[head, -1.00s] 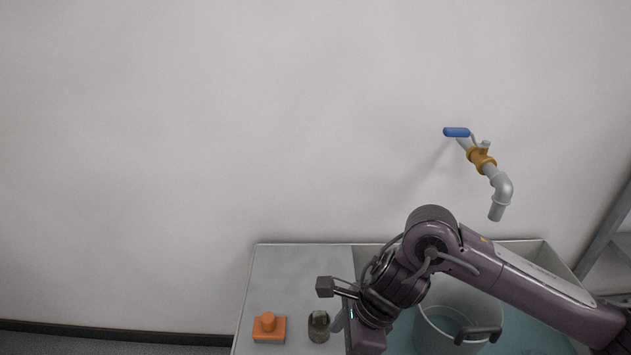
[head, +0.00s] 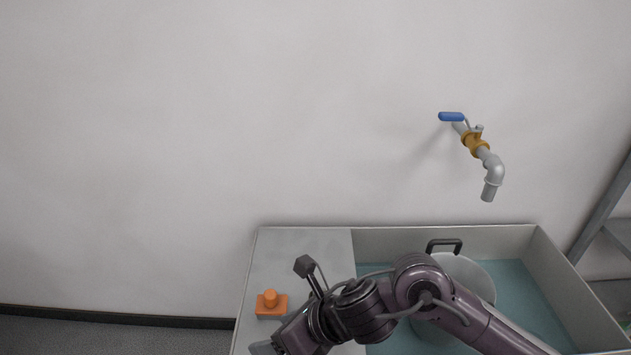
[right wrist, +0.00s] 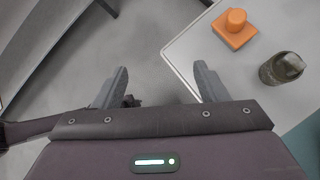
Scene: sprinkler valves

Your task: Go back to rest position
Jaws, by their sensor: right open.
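My right gripper (head: 264,349) is low in the head view, at the front left part of the counter, and only partly shows there. In the right wrist view its two grey fingers (right wrist: 161,70) are wide apart with nothing between them. They point over the floor beside the counter's corner. My right forearm crosses in front of the sink and hides part of the pot. My left gripper shows in neither view that I can be sure of.
A blue-handled valve (head: 452,117) with a spout (head: 490,185) is on the wall above the sink (head: 540,285). A grey pot (head: 475,278) stands in the sink.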

